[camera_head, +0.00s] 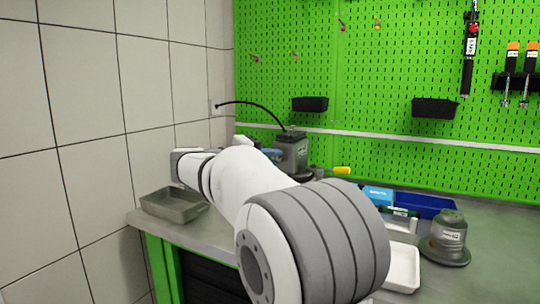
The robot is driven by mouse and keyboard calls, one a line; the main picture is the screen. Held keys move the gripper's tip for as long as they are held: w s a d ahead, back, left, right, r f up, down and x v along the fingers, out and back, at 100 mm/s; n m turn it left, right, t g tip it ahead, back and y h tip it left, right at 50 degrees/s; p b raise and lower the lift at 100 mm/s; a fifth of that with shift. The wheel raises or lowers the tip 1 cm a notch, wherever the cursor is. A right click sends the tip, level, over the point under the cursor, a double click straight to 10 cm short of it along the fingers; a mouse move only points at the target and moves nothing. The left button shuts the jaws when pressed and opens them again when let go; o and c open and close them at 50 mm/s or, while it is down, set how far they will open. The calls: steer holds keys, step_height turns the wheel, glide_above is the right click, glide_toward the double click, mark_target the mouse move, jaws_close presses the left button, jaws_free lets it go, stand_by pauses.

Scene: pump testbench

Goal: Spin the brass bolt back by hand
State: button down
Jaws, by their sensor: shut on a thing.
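No brass bolt shows in the camera view. My arm reaches across the bench and covers much of the middle. My gripper does not show, nor does anything in its jaws. A dark grey pump-like unit (290,153) stands at the back of the bench, behind my arm, with a black cable running from its top to the wall. A second grey unit (447,238) stands upright at the right.
A metal tray (174,206) sits at the bench's left end, near the tiled wall (85,140). A white tray (402,268) and a blue bin (428,203) lie right of my arm. The green pegboard (390,70) behind holds hanging tools and black bins.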

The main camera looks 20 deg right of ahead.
steer(key=shift+f+n+h+p, duration=0.15)
steer(key=shift+n+h+p, duration=0.2)
steer(key=shift+n, duration=0.6)
steer(key=shift+f+n+h+p, duration=0.15)
steer(key=shift+n+h, duration=0.3)
steer(key=shift+n, duration=0.5)
steer(key=c, duration=1.3)
jaws_free()
steer(key=shift+c, duration=0.2)
steer(key=v, duration=0.7)
steer(key=shift+a+p, duration=0.4)
steer(key=shift+s, duration=0.2)
